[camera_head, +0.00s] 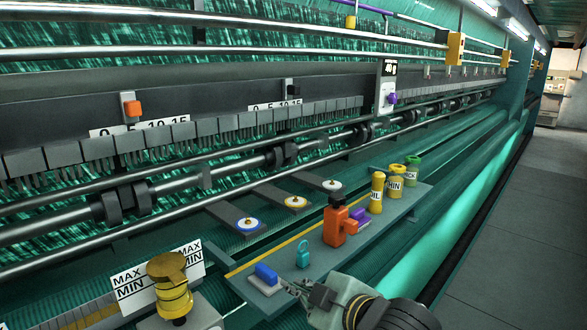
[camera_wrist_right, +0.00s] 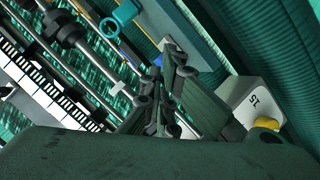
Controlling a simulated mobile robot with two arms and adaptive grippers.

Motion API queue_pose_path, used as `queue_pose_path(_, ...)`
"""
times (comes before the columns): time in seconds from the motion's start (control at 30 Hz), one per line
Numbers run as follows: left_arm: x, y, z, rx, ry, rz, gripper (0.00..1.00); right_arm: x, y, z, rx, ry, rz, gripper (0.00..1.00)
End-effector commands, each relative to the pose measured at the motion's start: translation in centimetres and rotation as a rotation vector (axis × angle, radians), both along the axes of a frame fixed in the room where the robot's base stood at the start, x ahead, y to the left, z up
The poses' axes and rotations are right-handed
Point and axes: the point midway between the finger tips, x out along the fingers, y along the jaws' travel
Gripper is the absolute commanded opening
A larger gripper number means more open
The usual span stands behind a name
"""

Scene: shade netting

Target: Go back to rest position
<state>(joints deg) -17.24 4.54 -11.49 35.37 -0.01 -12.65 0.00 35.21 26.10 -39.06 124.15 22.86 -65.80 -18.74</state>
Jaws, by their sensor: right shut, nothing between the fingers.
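My right gripper (camera_head: 292,287) comes in from the bottom right of the head view, low over the near end of the grey-green shelf (camera_head: 405,212). Its fingertips are beside a blue block (camera_head: 266,273) and appear close to it; I cannot tell whether they touch. In the right wrist view the fingers of my right gripper (camera_wrist_right: 168,62) are together and hold nothing. A bit of blue (camera_wrist_right: 158,60) shows behind the fingertips there. My left gripper is in neither view.
A yellow knob (camera_head: 172,287) stands at lower left. Machine rails fill the left; grey floor (camera_head: 525,230) is clear at right.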

Motion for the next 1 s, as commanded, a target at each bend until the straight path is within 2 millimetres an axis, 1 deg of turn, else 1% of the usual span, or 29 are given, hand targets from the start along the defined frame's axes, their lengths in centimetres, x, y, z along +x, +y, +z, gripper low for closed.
queue_pose_path(0.03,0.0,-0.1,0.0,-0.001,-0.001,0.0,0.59,-1.2,-0.4,-2.4,0.035,0.068,-0.035,0.0)
queue_pose_path(0.07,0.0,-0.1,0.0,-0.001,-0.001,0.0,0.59,-1.8,-0.8,-3.5,0.055,0.102,-0.059,0.0)
queue_pose_path(0.1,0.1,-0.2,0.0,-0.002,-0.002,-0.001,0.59,-2.6,-1.4,-5.1,0.076,0.15,-0.094,0.0)
queue_pose_path(0.17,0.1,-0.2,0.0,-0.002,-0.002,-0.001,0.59,-4.0,-2.4,-7.4,0.109,0.221,-0.151,0.0)
queue_pose_path(0.2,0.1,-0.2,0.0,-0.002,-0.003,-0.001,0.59,-5.0,-3.2,-9.0,0.13,0.27,-0.191,0.0)
queue_pose_path(0.27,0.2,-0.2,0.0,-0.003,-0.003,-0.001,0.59,-6.6,-4.5,-11.4,0.156,0.345,-0.255,0.0)
queue_pose_path(0.3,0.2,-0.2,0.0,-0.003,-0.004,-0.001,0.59,-7.8,-5.3,-12.9,0.173,0.393,-0.301,0.0)
queue_pose_path(0.37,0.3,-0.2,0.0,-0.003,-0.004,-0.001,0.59,-9.7,-6.8,-15.2,0.194,0.468,-0.374,0.0)
queue_pose_path(0.4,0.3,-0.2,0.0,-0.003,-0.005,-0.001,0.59,-11.2,-7.8,-16.8,0.203,0.518,-0.426,0.0)
queue_pose_path(0.47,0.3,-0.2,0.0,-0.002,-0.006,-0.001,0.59,-13.4,-9.4,-18.9,0.217,0.591,-0.503,0.0)
queue_pose_path(0.5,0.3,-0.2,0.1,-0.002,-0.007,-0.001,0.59,-15.0,-10.4,-20.2,0.222,0.637,-0.555,0.0)
queue_pose_path(0.57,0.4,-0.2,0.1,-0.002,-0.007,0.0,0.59,-17.1,-11.8,-21.8,0.225,0.694,-0.623,0.0)
queue_pose_path(0.6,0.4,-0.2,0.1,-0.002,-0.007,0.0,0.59,-18.5,-12.6,-22.7,0.227,0.73,-0.666,0.0)
queue_pose_path(0.7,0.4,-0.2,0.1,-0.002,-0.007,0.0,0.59,-21.7,-14.5,-24.6,0.223,0.805,-0.761,0.0)
queue_pose_path(0.8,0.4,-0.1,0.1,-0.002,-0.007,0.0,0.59,-24.7,-16.1,-26.0,0.215,0.868,-0.846,0.0)
queue_pose_path(1.0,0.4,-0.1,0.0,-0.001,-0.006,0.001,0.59,-30.4,-18.9,-28.1,0.186,0.977,-1.001,0.0)
